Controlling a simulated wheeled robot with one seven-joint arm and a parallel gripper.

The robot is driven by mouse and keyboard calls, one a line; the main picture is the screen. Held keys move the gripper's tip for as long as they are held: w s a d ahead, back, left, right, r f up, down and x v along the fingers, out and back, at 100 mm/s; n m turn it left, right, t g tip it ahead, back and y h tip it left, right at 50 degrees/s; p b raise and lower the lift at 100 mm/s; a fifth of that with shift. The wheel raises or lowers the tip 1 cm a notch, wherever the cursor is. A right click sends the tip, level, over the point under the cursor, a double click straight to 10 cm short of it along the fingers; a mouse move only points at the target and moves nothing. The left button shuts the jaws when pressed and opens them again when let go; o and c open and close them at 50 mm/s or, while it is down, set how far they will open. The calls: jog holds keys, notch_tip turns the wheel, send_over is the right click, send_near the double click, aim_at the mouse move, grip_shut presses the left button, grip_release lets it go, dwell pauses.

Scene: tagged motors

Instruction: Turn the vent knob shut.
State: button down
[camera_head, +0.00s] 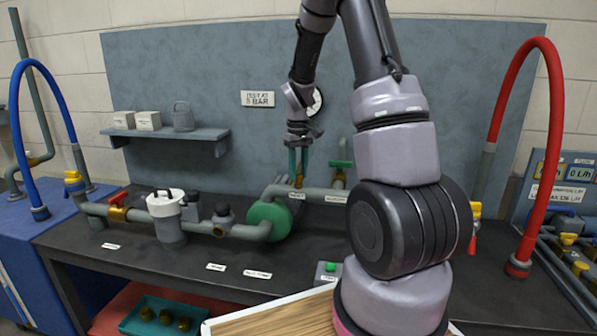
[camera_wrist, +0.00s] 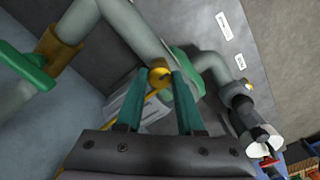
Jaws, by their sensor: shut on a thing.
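The vent knob is a small yellow round knob (camera_wrist: 159,75) on the grey pipework, seen between my two teal fingertips in the wrist view. My gripper (camera_wrist: 161,84) is shut on it. In the head view my gripper (camera_head: 298,165) points down behind the green round pump body (camera_head: 268,221), above the label by the pipe. There the knob is mostly hidden by the fingers and the pipe. How far the knob is turned cannot be told.
A green-handled valve (camera_head: 340,164) stands just right of my gripper; its handle (camera_wrist: 25,68) also shows at left in the wrist view. A white-topped filter (camera_head: 167,215) and a red-handled valve (camera_head: 118,200) are on the pipe at left. A shelf (camera_head: 170,135) hangs behind.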

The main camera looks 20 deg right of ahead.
aim_at(298, 174)
jog(key=shift+m, duration=0.3)
jog(key=c, duration=0.5)
grip_release()
notch_tip(298, 174, up, 11)
jog(key=shift+f, duration=0.1)
dwell(0.5)
jog(key=s+a+r+m+t, duration=0.2)
jog(key=s+r, duration=0.2)
jog(key=s, duration=0.4)
jog(key=s+a+r+m+t+y, duration=0.1)
jog(key=s+a+r+m+t, duration=0.1)
jog(key=s+r, duration=0.3)
jog(key=s+a+r+m+t+y, duration=0.1)
jog(key=s+a+r+m+t, duration=0.1)
jog(key=s, duration=0.9)
jog(key=shift+a+r+t, duration=0.3)
jog(key=shift+a+r, duration=0.25)
jog(key=shift+r, duration=0.25)
jog(key=shift+a+r+t, duration=0.3)
jog(key=shift+a+r, duration=0.2)
jog(key=shift+r, duration=0.3)
